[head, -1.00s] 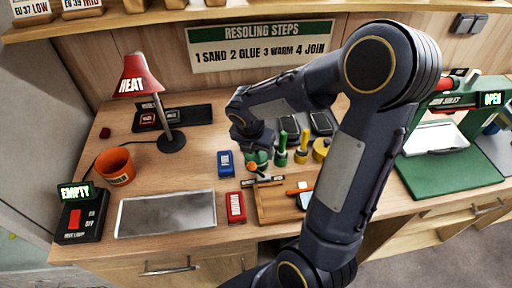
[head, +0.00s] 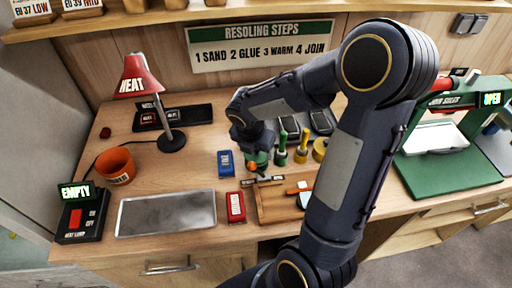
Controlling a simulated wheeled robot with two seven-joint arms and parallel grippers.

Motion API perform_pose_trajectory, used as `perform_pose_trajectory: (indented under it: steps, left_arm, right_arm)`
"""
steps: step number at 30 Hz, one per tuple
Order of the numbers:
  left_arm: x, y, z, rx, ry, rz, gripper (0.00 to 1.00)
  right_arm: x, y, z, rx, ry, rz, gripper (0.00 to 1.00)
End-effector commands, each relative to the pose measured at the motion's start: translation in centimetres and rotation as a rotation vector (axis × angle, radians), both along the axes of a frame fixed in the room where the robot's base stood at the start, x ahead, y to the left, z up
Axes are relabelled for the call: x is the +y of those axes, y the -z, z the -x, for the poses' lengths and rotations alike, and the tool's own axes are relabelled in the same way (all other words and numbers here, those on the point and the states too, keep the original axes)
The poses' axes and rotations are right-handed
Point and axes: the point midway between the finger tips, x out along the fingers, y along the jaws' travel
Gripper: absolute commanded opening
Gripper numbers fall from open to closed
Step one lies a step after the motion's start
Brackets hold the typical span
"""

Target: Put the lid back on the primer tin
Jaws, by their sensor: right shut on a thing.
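My right gripper (head: 254,165) points down over the counter, just left of the green brush pot. Its fingers are small and partly hidden by my wrist. A green tin (head: 262,156), which looks like the primer tin, shows right at the fingers, mostly covered by the hand. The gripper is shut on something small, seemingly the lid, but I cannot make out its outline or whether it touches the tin. My left gripper is not in view.
A green brush pot (head: 281,158), a yellow brush pot (head: 300,156) and a yellow tin (head: 320,150) stand to the right. A blue box (head: 225,163), a red box (head: 235,207) and a wooden tray (head: 270,216) lie close by. A metal plate (head: 166,213) is front left.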

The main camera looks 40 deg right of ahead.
Motion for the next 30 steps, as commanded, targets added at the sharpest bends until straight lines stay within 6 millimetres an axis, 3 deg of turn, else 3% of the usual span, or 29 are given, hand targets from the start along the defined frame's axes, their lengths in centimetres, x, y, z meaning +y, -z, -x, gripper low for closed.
perform_pose_trajectory:
  steps: [28,29,30]
  left_arm:
    - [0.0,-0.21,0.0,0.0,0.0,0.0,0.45]
    - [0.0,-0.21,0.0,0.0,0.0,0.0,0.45]
    - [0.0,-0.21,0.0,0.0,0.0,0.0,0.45]
  right_arm:
    - [-0.01,0.07,0.0,0.0,0.0,0.0,0.45]
    - [-0.01,0.07,0.0,0.0,0.0,0.0,0.73]
    - [-0.01,0.07,0.0,0.0,0.0,0.0,0.79]
